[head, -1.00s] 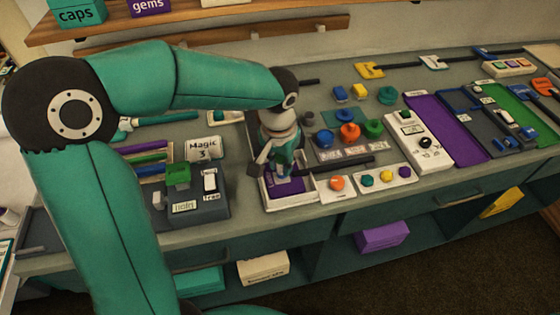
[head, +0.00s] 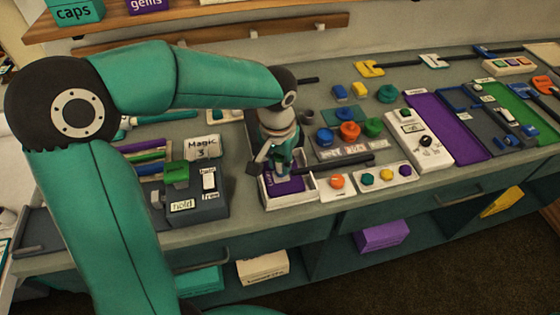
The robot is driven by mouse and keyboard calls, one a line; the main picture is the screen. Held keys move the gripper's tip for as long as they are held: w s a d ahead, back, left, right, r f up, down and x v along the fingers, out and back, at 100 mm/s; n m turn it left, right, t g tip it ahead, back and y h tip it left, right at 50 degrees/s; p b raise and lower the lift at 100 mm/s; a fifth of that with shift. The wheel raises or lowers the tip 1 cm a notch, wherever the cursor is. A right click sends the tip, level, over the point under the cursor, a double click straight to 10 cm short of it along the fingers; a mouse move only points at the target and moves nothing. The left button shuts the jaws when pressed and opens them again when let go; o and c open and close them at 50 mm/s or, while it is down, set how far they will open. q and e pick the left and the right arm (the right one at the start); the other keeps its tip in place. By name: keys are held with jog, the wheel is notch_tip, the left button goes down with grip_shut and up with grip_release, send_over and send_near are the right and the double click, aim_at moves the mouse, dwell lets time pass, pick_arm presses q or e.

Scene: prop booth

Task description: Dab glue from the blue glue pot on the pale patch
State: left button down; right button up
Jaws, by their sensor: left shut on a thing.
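My left gripper (head: 268,165) points down over a white tray (head: 292,203) with a purple floor. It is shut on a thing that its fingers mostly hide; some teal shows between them. A blue pot (head: 325,139), which looks like the blue glue pot, stands to the right of the gripper, beside an orange pot (head: 349,131) and a green pot (head: 373,127). The gripper is apart from these pots. I cannot make out the pale patch for sure; the gripper covers part of the tray. My right gripper is not in view.
A grey fixture with a green block (head: 177,174) and a sign reading "hold" stands left of the tray. A white box with coloured buttons (head: 385,176) lies to its right. A dark bar (head: 345,161) lies behind that box. A wooden shelf is above the bench.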

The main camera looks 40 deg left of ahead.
pick_arm(q)
jog(key=shift+s+d+b, duration=0.3)
jog(key=shift+s+d, duration=0.05)
jog(key=shift+d, duration=0.05)
jog(key=shift+w+a, duration=0.15)
jog(key=shift+a, duration=0.05)
dwell(0.3)
jog(key=shift+w+a, duration=0.2)
jog(key=shift+a, duration=0.05)
jog(key=shift+s+d, duration=0.1)
jog(key=shift+d, duration=0.05)
jog(key=shift+s+d, duration=0.2)
jog(key=shift+d, duration=0.05)
jog(key=shift+w+a, duration=0.3)
jog(key=shift+a, duration=0.1)
dwell(0.4)
jog(key=shift+s+d, duration=0.1)
jog(key=shift+d, duration=0.05)
jog(key=shift+s+d, duration=0.25)
jog(key=shift+d, duration=0.05)
